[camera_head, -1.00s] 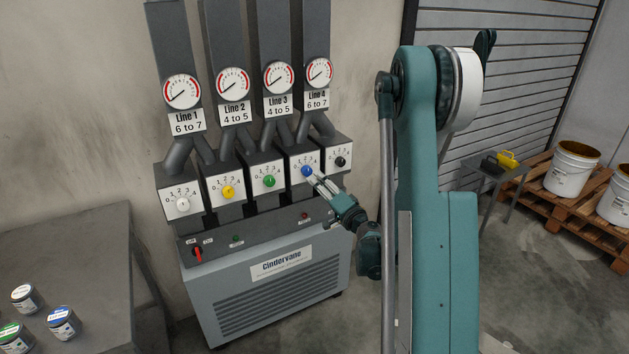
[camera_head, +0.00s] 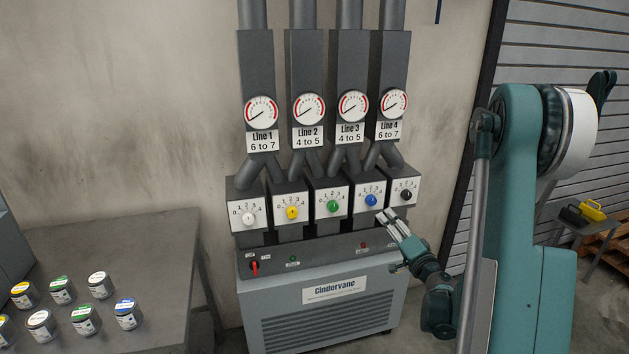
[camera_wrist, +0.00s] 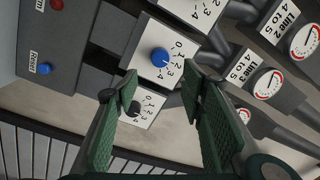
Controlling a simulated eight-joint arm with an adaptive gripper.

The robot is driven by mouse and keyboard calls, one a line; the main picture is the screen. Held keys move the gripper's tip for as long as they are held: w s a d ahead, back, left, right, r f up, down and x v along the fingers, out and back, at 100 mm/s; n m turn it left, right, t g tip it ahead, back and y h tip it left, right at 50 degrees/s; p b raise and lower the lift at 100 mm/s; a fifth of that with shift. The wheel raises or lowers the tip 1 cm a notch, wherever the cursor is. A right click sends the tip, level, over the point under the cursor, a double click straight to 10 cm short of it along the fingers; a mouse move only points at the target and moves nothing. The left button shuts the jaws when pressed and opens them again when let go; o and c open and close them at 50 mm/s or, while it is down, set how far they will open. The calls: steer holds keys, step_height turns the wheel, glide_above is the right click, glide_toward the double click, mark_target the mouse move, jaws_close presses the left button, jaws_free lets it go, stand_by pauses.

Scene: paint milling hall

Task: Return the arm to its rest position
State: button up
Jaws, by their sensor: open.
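My gripper (camera_head: 388,217) is open and empty, just below and right of the blue knob (camera_head: 371,200) in the head view. In the wrist view, the green-padded fingers of my gripper (camera_wrist: 160,88) stand apart. The blue knob (camera_wrist: 160,57) shows beyond and between their tips, with a visible gap in the picture.
The Cindervane machine (camera_head: 335,290) carries white (camera_head: 249,218), yellow (camera_head: 292,212) and green (camera_head: 333,206) knobs, a red switch (camera_head: 254,266) and gauges above. A grey table (camera_head: 120,250) with several paint cans stands left. A small stand (camera_head: 590,222) is at far right.

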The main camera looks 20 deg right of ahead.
steer(key=s+a+r+n+g+y+p, duration=0.1)
steer(key=s+a+r+n+g, duration=0.2)
steer(key=a, duration=0.5)
steer(key=s+a+r+n+g+y, duration=0.15)
steer(key=s+a+r, duration=0.25)
steer(key=a, duration=0.5)
steer(key=s+a+r+n+g+y+p, duration=0.1)
steer(key=s+a+r+n+g, duration=0.2)
steer(key=a, duration=0.5)
steer(key=s+a+r+n+g+h, duration=0.1)
steer(key=s+a+n+g+h, duration=0.1)
steer(key=s, duration=1.2)
steer(key=s+a+r+n+g+h+p, duration=0.1)
steer(key=s+a+n+g+h, duration=0.1)
steer(key=s, duration=1.3)
steer(key=shift+a+n, duration=0.25)
steer(key=shift+n, duration=0.1)
